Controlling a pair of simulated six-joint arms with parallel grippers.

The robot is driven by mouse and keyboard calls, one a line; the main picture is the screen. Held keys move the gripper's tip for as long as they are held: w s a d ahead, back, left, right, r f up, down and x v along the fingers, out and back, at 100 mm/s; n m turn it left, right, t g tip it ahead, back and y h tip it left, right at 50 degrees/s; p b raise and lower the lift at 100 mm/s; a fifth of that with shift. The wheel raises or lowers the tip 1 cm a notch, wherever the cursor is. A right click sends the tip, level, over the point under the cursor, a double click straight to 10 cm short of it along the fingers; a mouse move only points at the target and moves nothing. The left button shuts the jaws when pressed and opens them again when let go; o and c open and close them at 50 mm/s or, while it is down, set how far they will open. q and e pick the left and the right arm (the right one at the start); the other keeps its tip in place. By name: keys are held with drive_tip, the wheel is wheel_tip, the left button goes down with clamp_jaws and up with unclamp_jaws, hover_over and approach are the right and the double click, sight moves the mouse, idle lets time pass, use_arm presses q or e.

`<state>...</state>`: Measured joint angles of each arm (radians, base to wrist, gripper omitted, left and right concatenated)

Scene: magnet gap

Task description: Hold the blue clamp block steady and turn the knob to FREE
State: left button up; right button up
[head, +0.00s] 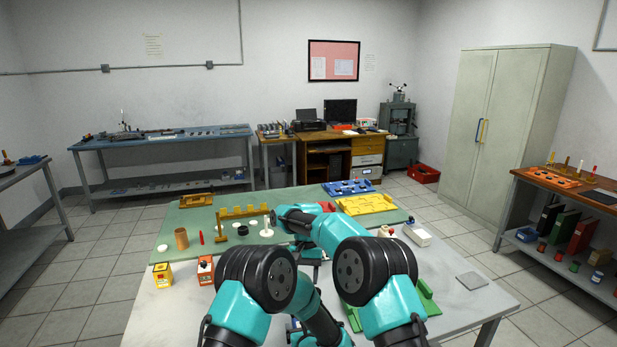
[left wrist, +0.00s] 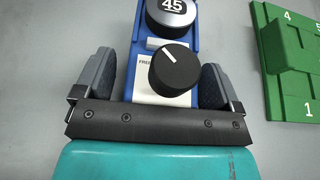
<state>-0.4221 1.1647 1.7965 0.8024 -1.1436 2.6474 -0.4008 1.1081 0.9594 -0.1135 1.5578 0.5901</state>
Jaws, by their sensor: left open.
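Below the dial is a black knob (left wrist: 175,69) on a white label. The knob's white line points up and left; the label's lettering is partly hidden. My left gripper (left wrist: 157,82) is open, with one finger on each side of the block's knob end. I cannot tell whether the fingers touch it. The right gripper's fingers are not visible.
A green numbered fixture (left wrist: 285,65) lies right of the block in the left wrist view. The table's front right is mostly clear.

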use_arm(q)
drive_tip(key=shift+v, duration=3.8)
